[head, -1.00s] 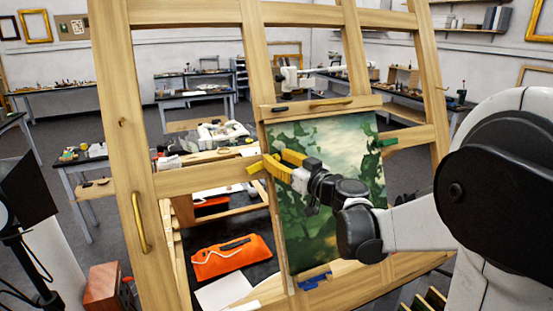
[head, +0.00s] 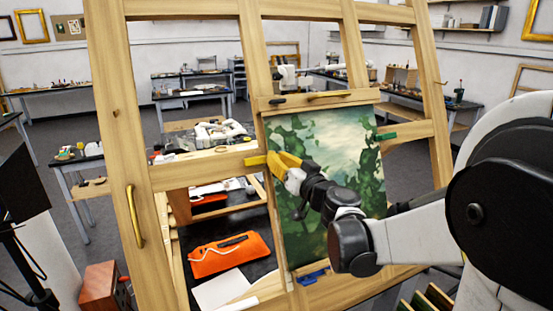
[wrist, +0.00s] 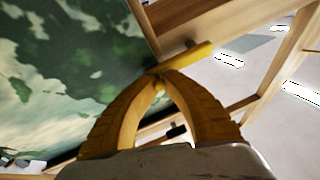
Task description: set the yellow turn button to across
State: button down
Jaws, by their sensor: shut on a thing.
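The yellow turn button (head: 256,161) sits on the wooden upright at the left edge of the green landscape painting (head: 335,150). Its visible end points left and looks nearly level in the head view; its right part is hidden behind my gripper (head: 274,162). In the wrist view the button (wrist: 192,58) is a yellow bar beside the painting's edge. My gripper's yellow fingers (wrist: 162,82) meet at the tips and are shut on its near part. Whether the hidden end overlaps the painting I cannot tell.
A green button (head: 386,136) is at the painting's right edge, a blue one (head: 313,277) at the bottom and a dark one (head: 278,101) at the top. The wooden frame (head: 205,177) surrounds the painting. An orange pouch (head: 230,254) lies behind it.

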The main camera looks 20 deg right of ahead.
jog(key=c, duration=1.4)
grip_release()
jog(key=shift+s, duration=0.1)
jog(key=s+d, duration=0.1)
jog(key=s, duration=1)
jog(key=shift+s+d+f, duration=0.2)
jog(key=shift+s+f, duration=0.1)
jog(key=shift+s, duration=0.05)
